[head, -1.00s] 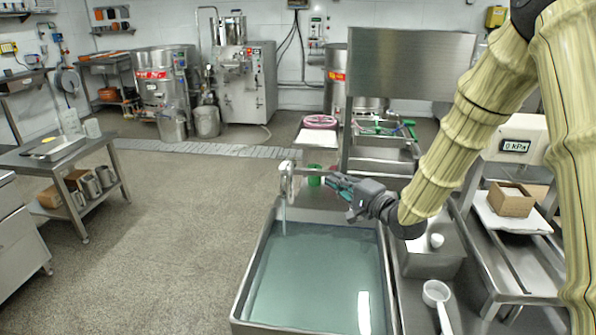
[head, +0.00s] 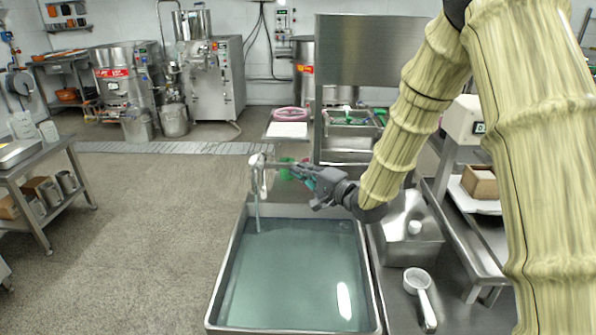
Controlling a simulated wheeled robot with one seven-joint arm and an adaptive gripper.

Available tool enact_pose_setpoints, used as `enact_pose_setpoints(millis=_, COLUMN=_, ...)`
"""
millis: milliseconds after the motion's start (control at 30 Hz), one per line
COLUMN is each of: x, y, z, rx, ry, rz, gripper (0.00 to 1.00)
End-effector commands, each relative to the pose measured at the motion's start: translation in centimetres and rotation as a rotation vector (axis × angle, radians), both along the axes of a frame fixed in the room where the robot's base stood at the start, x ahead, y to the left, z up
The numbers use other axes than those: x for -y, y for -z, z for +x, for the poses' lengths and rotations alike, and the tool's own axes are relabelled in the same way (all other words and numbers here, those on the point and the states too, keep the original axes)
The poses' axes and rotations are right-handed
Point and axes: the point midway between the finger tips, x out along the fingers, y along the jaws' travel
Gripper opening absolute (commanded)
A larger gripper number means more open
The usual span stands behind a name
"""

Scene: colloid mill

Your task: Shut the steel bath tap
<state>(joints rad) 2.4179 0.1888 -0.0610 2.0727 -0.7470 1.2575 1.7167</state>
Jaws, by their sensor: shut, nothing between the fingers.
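The steel tap (head: 259,172) stands at the back left of the steel bath (head: 226,262). A thin stream of water (head: 257,213) runs from its spout into the bath, which holds greenish water (head: 296,273). A thin lever or bar reaches right from the tap's top towards my gripper. My gripper (head: 300,171) is shut and empty, just right of the tap above the bath's back edge, with its fingers pointing left. I cannot tell whether the fingertips touch the lever.
A green object (head: 286,168) stands behind my fingers. A steel panel (head: 365,70) rises behind. The floor on the left is clear.

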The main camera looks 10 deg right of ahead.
Motion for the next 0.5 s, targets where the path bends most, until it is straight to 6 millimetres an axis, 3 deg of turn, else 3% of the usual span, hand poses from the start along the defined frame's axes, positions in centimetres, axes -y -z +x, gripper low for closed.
enact_pose_setpoints(millis=500, x=-4.6, y=0.1, z=6.8, rx=-0.001, ry=-0.004, rz=-0.002, gripper=0.00)
